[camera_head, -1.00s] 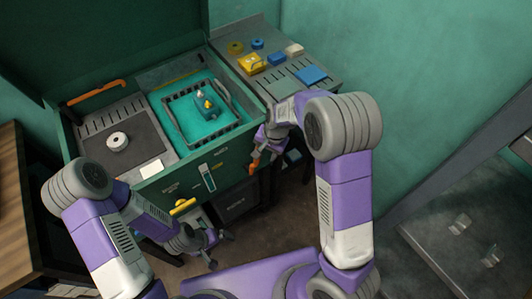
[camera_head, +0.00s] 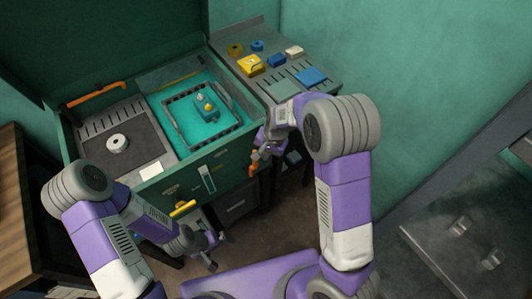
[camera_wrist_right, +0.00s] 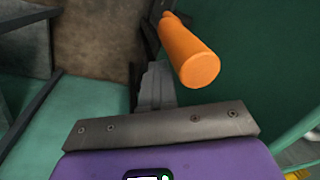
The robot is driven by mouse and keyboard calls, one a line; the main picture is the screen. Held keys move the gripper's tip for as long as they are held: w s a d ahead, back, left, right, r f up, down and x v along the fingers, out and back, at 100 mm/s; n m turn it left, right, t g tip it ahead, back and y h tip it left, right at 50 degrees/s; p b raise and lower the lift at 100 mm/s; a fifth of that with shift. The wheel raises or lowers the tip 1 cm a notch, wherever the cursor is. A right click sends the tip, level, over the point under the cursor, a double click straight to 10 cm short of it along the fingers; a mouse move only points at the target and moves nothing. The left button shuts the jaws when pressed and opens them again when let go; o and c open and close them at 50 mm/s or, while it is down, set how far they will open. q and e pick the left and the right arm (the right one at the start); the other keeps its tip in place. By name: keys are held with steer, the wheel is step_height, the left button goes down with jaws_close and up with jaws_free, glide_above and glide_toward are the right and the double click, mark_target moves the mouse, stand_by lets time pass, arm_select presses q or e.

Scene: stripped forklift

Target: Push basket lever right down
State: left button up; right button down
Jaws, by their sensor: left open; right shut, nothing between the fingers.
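The right basket lever has an orange handle (camera_head: 254,162) at the right front corner of the green washer cabinet. It also shows large in the right wrist view (camera_wrist_right: 188,50). My right gripper (camera_head: 262,151) is shut and empty, close beside the handle; its grey fingers show in the wrist view (camera_wrist_right: 155,88) just left of the handle. I cannot tell whether they touch it. The wire basket (camera_head: 180,137) sits in the teal basin with a blue part (camera_head: 206,105) in it. My left gripper (camera_head: 213,250) is open and empty, low in front of the cabinet.
Another orange handle (camera_head: 97,94) lies at the cabinet's back left. A yellow handle (camera_head: 184,208) sticks out in front. A white round piece (camera_head: 117,143) lies on the left panel. A side table (camera_head: 290,78) holds several coloured blocks. A wooden surface (camera_head: 12,210) stands at far left.

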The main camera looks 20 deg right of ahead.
stand_by(0.9)
steer(key=c, duration=0.9)
jaws_free()
steer(key=shift+c, duration=0.2)
step_height(320, 180, up, 7)
steer(key=s+d+p, duration=0.1)
steer(key=p, duration=0.1)
steer(key=shift+r+p, duration=0.2)
steer(key=shift+p, duration=0.1)
steer(key=shift+d, duration=0.1)
steer(key=shift+c, duration=0.2)
